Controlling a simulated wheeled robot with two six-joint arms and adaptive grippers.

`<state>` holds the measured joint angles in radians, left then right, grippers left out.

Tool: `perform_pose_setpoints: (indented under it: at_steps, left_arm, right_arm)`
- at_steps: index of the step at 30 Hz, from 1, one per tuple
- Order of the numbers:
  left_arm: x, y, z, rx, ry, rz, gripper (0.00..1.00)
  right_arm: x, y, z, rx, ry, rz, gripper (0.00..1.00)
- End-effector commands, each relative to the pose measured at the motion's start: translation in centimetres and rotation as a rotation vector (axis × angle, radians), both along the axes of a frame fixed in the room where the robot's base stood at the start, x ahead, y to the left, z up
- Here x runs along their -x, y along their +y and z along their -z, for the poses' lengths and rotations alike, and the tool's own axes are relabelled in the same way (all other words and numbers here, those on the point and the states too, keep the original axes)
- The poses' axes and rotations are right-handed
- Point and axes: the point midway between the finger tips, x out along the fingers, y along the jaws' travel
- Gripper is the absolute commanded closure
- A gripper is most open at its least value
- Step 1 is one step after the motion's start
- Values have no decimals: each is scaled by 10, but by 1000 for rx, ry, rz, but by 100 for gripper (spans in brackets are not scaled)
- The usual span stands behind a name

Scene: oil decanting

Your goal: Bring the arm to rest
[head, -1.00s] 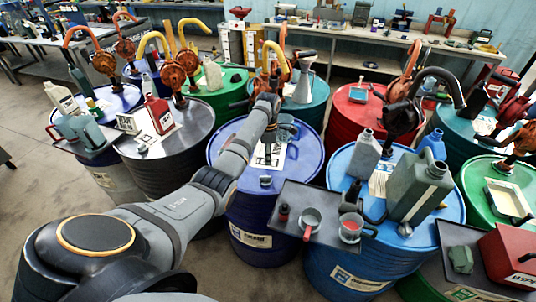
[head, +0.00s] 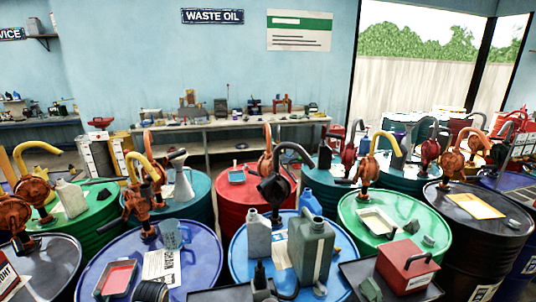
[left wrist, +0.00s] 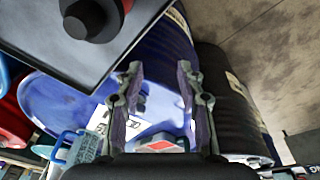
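My left gripper (left wrist: 158,80) shows in the left wrist view with its two fingers apart and nothing between them. It is beside the blue drum (left wrist: 60,100), with a dark tray (left wrist: 50,25) close at the upper left. A red-bottomed pan (left wrist: 160,145) shows low between the fingers, and a blue jug (left wrist: 82,148) is to the left. In the head view the same blue drum (head: 205,262) carries the pan (head: 118,278) and the jug (head: 171,235), both standing free. I cannot make out my left gripper in the head view. My right gripper is not in view.
A black round knob (left wrist: 92,15) stands out over the tray. A lighter blue drum (head: 345,252) holds a large grey-green can (head: 312,245) and a smaller grey can (head: 258,234). Green drums with pumps crowd both sides. Bare floor (left wrist: 265,50) shows at the upper right.

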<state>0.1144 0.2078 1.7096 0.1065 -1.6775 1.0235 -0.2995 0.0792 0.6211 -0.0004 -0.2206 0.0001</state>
Motion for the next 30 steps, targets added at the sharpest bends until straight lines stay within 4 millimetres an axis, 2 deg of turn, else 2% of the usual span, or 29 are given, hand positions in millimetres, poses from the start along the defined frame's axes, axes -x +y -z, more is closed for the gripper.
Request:
perform_pose_setpoints:
  at_steps: [1, 6, 12, 21, 30]
  left_arm:
    - [24, -10, 3, -20, -4, 129, 62]
    - [78, -31, -4, -83, -26, 491, 62]
    - [124, -46, -23, -147, -44, 780, 62]
    - [172, -57, -55, -231, -63, 1082, 62]
    - [156, -49, 39, -210, -30, 1067, 62]
  right_arm:
    - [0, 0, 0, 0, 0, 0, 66]
    - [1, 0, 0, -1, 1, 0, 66]
    - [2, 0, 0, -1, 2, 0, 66]
    - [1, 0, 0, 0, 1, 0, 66]
    - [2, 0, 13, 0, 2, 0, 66]
